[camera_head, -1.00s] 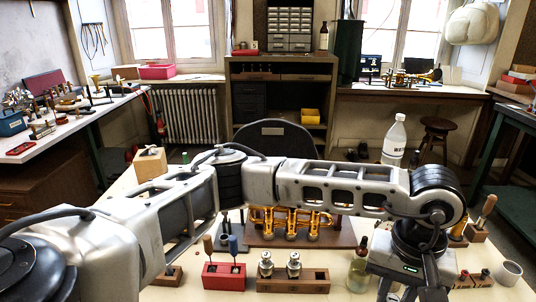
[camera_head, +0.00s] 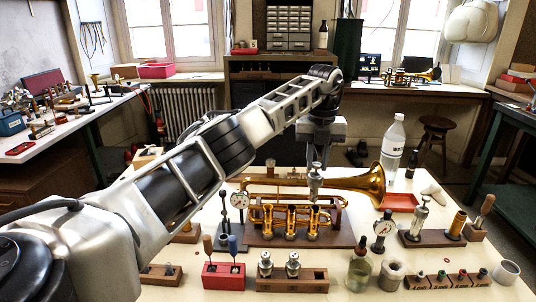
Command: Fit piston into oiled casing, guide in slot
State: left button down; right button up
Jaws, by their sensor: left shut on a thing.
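My left gripper (camera_head: 317,162) hangs pointing down above the brass horn and is shut on a silver piston (camera_head: 315,184). The piston is upright, above the right-hand of three brass valve casings (camera_head: 313,222). I cannot tell whether its lower end touches the casing, and the guide and slot are too small to make out. The horn (camera_head: 372,184) lies with its bell to the right, on a dark wooden stand (camera_head: 262,240). Two more pistons (camera_head: 292,264) stand in a wooden block (camera_head: 310,285) in front. My right gripper is out of view.
A red block with tools (camera_head: 224,277), an oil-like bottle (camera_head: 359,272) and a white cup (camera_head: 507,272) stand along the front. Dial gauges (camera_head: 240,202) (camera_head: 383,228) flank the stand. A clear bottle (camera_head: 393,146) stands behind at right. Bare tabletop shows between them.

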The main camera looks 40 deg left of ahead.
pick_arm(q)
jog(key=s+a+f+n, duration=0.1)
jog(key=a+f+n, duration=0.1)
jog(key=a+n, duration=0.4)
jog(key=s+a+f+n, duration=0.2)
jog(key=a+n, duration=0.4)
jog(key=n, duration=0.6)
jog(key=shift+s+a+f, duration=0.3)
jog(key=shift+a+f, duration=0.1)
jog(key=shift+f, duration=0.4)
jog(key=shift+f, duration=0.1)
notch_tip(320, 180, down, 7)
jog(key=b, duration=0.2)
jog(key=shift+b, duration=0.4)
dwell(1.5)
jog(key=c, duration=1.2)
grip_release()
jog(key=shift+o, duration=0.2)
